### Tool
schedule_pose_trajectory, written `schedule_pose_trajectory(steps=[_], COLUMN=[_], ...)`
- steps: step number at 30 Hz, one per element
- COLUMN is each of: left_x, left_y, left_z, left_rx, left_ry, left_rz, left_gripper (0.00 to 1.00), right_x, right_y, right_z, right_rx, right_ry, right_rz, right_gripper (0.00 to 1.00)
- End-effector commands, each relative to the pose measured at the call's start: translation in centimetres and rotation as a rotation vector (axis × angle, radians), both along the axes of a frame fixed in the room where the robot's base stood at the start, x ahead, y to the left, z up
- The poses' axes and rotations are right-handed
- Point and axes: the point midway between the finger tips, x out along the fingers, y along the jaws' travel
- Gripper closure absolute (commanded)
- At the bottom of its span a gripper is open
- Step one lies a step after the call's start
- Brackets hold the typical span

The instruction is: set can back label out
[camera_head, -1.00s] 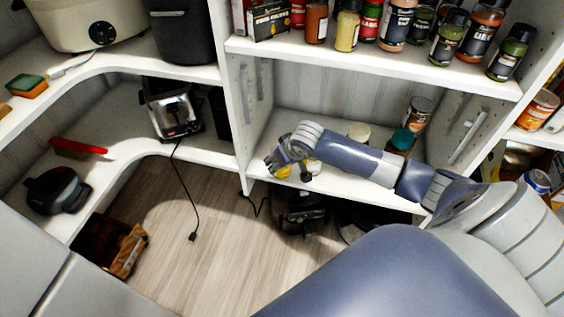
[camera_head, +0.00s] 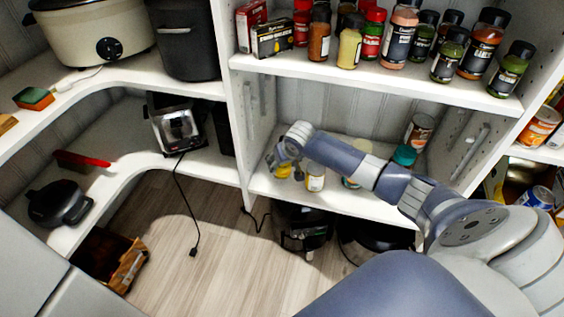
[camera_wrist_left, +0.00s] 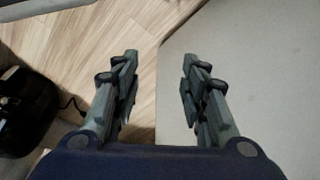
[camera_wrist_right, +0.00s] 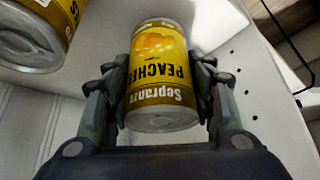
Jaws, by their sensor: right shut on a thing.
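A peaches can (camera_wrist_right: 160,75) with a yellow label is between the fingers of my right gripper (camera_wrist_right: 160,95) in the right wrist view. Its label faces that camera, with the lettering upside down in the picture. In the head view my right gripper (camera_head: 284,160) is at the left end of the middle shelf, and the held can (camera_head: 283,170) shows only as a yellow patch below it. I cannot tell whether the can touches the shelf. A second yellow can (camera_head: 316,182) stands just right of it, also in the right wrist view (camera_wrist_right: 38,35). My left gripper (camera_wrist_left: 158,85) is open and empty.
The middle shelf (camera_head: 340,203) also holds a pale can (camera_head: 352,180), partly behind my forearm, and a teal-lidded jar (camera_head: 404,156). An upright divider (camera_head: 256,110) closes its left side. Spice jars (camera_head: 398,38) fill the shelf above. Black appliances (camera_head: 303,225) stand below.

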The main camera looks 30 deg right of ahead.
Motion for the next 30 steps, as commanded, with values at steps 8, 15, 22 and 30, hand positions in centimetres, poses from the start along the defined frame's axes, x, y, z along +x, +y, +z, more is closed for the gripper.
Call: schedule_pose_trajectory(steps=[8,15,22,30], left_x=[0.3,0.3,0.1,-0.5], left_y=[0.0,0.1,0.2,0.3], left_z=[2.7,5.1,7.4,10.0], left_rx=[0.0,-0.001,-0.002,-0.002], left_ry=[-0.015,-0.029,-0.04,-0.055], left_rz=[0.002,0.004,0.007,0.008], left_gripper=[0.6,0.6,0.6,0.6], right_x=[0.1,0.1,0.1,0.1], right_y=[0.0,0.0,0.0,0.0], right_z=[-0.6,-1.0,-1.5,-2.0], right_rx=[-0.001,0.0,0.0,0.0], right_ry=[-0.003,-0.004,-0.004,-0.003], right_rz=[0.0,0.001,0.001,0.001], right_gripper=[0.89,0.89,0.89,0.89])
